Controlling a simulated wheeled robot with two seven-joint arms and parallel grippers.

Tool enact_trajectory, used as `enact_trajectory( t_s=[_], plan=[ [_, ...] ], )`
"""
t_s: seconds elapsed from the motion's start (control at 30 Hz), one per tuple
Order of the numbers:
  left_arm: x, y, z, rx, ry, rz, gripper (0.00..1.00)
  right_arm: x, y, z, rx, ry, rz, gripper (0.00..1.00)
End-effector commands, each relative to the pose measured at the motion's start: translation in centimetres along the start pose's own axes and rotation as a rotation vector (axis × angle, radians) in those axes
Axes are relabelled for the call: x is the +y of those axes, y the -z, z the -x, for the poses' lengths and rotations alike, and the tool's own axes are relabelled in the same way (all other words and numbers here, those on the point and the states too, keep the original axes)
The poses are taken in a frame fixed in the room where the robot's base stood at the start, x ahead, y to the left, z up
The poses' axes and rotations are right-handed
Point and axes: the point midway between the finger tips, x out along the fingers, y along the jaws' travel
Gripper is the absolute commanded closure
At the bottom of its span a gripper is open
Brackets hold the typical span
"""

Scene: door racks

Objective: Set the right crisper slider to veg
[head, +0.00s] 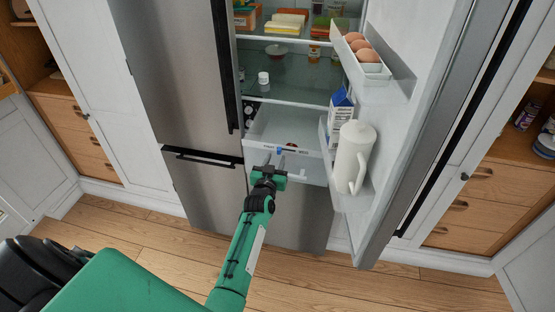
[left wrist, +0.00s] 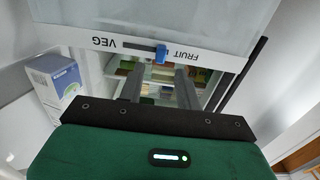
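The crisper drawer (head: 262,133) is low in the open fridge, pale and translucent, with a label strip along its front. The blue slider (head: 279,151) sits on that strip. In the left wrist view the slider (left wrist: 161,55) is at the FRUIT end of its dark slot, and VEG (left wrist: 103,39) is printed beyond the slot's other end. The lettering is upside down there. My left gripper (head: 273,160) is in front of the drawer, fingers apart and empty. In the left wrist view its fingertips (left wrist: 158,76) lie either side of the slider's line; I see no contact. My right gripper is not in view.
The open fridge door stands at the right, its shelves holding a white pitcher (head: 353,157), a blue-and-white carton (head: 341,106) and eggs (head: 360,46). A closed steel door (head: 180,75) is at the left. The wooden floor (head: 390,285) in front is clear.

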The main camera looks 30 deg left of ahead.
Motion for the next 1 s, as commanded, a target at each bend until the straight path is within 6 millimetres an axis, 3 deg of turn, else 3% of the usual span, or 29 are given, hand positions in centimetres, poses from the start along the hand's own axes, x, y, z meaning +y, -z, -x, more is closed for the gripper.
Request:
enact_trajectory(
  t_s=[0.23, 0.67, 0.83, 1.0],
  plan=[
    [0.0, -0.2, -3.0, 0.0, 0.0, 0.002, 0.65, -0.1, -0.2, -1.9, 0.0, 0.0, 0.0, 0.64],
    [0.0, 0.0, -3.7, -0.001, 0.0, 0.0, 0.65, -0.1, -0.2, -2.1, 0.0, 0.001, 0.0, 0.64],
    [0.0, 0.0, -3.7, -0.001, 0.0, 0.0, 0.97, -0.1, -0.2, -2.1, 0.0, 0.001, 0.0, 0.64],
    [0.0, 0.0, -3.7, -0.001, 0.0, 0.0, 1.0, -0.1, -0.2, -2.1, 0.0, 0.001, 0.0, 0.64]
  ],
)
